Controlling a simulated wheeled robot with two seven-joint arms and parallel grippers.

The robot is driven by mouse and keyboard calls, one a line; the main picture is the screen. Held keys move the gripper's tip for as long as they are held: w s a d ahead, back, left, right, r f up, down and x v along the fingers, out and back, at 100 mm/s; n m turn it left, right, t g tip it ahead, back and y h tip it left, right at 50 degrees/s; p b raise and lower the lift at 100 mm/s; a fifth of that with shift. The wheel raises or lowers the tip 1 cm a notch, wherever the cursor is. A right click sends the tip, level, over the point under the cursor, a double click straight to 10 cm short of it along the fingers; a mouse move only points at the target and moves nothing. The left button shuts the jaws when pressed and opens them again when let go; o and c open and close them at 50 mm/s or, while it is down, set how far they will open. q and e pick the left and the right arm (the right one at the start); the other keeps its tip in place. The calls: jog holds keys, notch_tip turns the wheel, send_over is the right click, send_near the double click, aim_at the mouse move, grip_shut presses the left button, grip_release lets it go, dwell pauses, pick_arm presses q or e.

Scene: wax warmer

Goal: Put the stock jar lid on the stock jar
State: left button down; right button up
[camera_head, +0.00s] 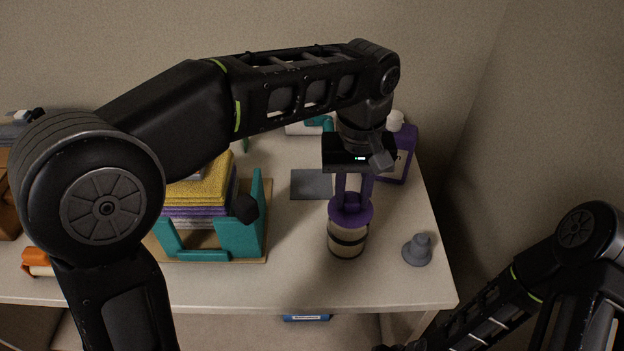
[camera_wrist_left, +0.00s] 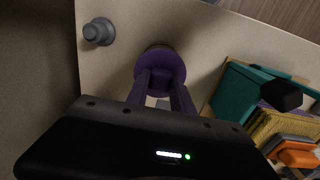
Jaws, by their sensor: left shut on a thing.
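The stock jar (camera_head: 347,242), beige with a dark band, stands upright near the table's front right. The purple stock jar lid (camera_head: 350,213) is over its mouth; I cannot tell whether it is fully seated. My left gripper (camera_head: 352,195) points down from above, shut on the lid's top part. In the left wrist view the lid (camera_wrist_left: 166,66) is a purple disc beyond my left gripper's fingers (camera_wrist_left: 160,85), and it hides most of the jar. My right arm is at the lower right in the head view; its gripper is out of view.
A grey knobbed piece (camera_head: 418,250) stands right of the jar, near the table edge. A teal rack (camera_head: 238,236) with folded yellow and purple cloths (camera_head: 198,188) is to the left. A purple bottle (camera_head: 403,152) and grey mat (camera_head: 311,184) are behind.

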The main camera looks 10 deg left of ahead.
dwell(0.3)
pick_arm(q)
jog(key=shift+f, duration=0.6)
dwell(0.4)
jog(key=c, duration=1)
grip_release()
jog(key=shift+c, duration=0.2)
jog(key=shift+r, duration=0.2)
jog(key=shift+r+p, duration=3.3)
jog(key=shift+r, duration=0.55)
jog(key=shift+f, duration=0.1)
